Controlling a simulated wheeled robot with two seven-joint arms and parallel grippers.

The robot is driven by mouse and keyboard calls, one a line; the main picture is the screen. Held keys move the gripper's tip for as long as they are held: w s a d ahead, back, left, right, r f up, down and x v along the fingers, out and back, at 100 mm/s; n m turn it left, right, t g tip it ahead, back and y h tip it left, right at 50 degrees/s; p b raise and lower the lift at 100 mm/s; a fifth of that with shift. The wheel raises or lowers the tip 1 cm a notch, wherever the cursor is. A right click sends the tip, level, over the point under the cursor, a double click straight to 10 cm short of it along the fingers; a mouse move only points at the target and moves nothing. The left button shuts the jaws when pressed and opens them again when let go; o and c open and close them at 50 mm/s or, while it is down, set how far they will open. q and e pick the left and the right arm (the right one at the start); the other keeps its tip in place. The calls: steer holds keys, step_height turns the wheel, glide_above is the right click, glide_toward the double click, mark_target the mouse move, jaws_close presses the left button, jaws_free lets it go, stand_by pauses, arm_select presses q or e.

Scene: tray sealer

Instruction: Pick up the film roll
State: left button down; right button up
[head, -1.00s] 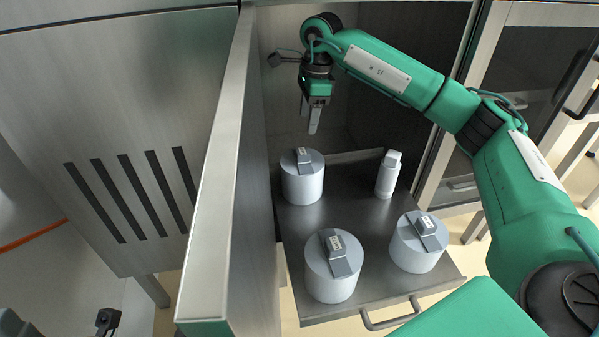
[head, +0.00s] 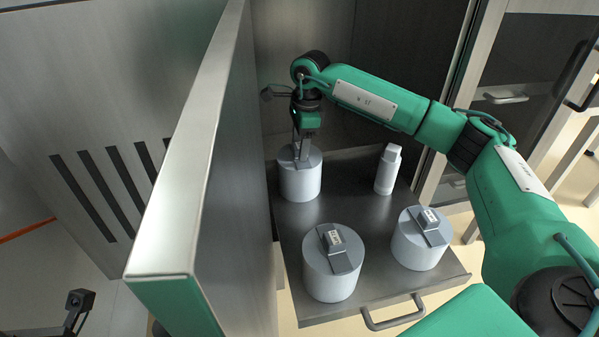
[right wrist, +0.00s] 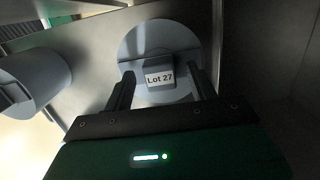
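Three pale grey film rolls stand upright on a pulled-out metal drawer tray (head: 345,205): a back-left one (head: 300,184), a front one (head: 330,280) and a right one (head: 417,250). Each has a raised grip block on top. My right gripper (head: 301,157) points down at the back-left roll's top. In the right wrist view, the gripper (right wrist: 162,76) is open, with one finger on each side of that roll's block, labelled "Lot 27" (right wrist: 159,79). Gaps show between block and fingers. My left gripper's fingers are not in view.
A pale bottle (head: 388,170) stands at the tray's back right. A tall metal panel (head: 200,130) rises close along the tray's left side. The tray has a front handle (head: 393,318). Cabinet walls enclose the back.

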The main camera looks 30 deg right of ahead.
jaws_close()
steer(key=shift+r, duration=0.1)
steer(key=shift+r, duration=0.1)
